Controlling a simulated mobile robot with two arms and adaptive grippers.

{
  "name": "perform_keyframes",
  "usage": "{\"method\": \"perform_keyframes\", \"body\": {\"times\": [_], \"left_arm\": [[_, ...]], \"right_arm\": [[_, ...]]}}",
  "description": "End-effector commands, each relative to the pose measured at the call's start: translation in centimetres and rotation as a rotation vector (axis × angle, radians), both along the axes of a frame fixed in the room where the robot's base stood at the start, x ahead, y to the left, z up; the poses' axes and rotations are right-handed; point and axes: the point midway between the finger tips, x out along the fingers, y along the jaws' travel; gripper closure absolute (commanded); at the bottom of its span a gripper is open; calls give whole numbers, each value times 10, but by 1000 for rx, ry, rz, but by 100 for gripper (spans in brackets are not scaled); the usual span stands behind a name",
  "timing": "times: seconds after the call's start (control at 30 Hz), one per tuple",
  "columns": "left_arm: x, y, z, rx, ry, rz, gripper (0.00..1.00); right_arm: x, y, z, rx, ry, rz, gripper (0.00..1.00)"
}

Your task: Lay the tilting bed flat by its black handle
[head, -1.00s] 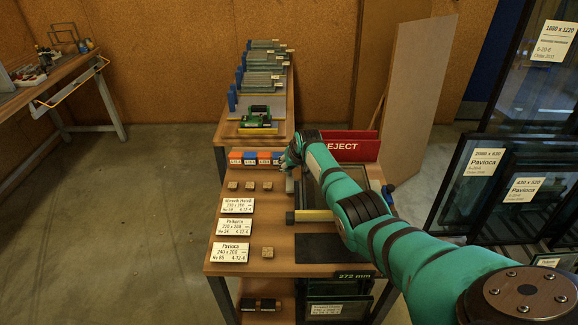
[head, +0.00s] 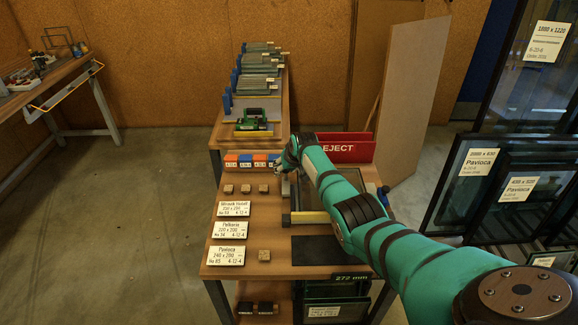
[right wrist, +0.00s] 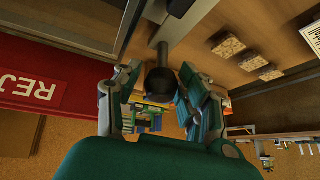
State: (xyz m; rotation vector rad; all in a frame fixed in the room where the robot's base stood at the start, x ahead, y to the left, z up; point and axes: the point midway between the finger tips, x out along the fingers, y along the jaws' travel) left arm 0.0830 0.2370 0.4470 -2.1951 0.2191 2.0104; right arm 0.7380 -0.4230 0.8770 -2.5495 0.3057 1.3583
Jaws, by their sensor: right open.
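The tilting bed (head: 308,217) is a frame with a pale yellow front bar on the wooden bench, partly hidden behind my right arm in the head view. Its edge also shows at the top left of the right wrist view. The black handle (right wrist: 161,80) is a rounded knob at the end of a grey bar in the right wrist view. My right gripper (right wrist: 160,84) is open, with one finger on each side of the handle; I cannot tell whether they touch it. In the head view my right gripper (head: 286,163) is small, at the bed's left side. My left gripper is not in view.
A red REJECT bin (head: 350,150) stands behind the bed, with a tall board (head: 403,105) to its right. Wooden blocks (head: 246,188) and white label cards (head: 230,229) lie on the left of the bench. Framed glass panes (head: 510,195) stand at the right.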

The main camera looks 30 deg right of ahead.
Motion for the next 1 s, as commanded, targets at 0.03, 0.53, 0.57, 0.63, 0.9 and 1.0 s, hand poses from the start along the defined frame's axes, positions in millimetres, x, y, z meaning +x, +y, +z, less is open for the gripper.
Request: {"method": "perform_keyframes", "body": {"times": [0.03, 0.53, 0.57, 0.63, 0.9, 1.0], "left_arm": [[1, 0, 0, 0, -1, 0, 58], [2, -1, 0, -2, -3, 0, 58], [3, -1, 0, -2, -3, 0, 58], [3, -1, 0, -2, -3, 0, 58], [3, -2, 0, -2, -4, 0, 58], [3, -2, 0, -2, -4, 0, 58]], "right_arm": [[-1, 0, 1, 0, -1, 0, 59], [-40, 3, 59, -3, -2, -1, 59], [-43, 4, 64, -3, -3, -1, 59], [-50, 4, 73, -3, -1, -2, 59], [-66, 6, 97, -1, 1, -2, 59], [-67, 6, 99, 0, 0, -3, 59]]}}
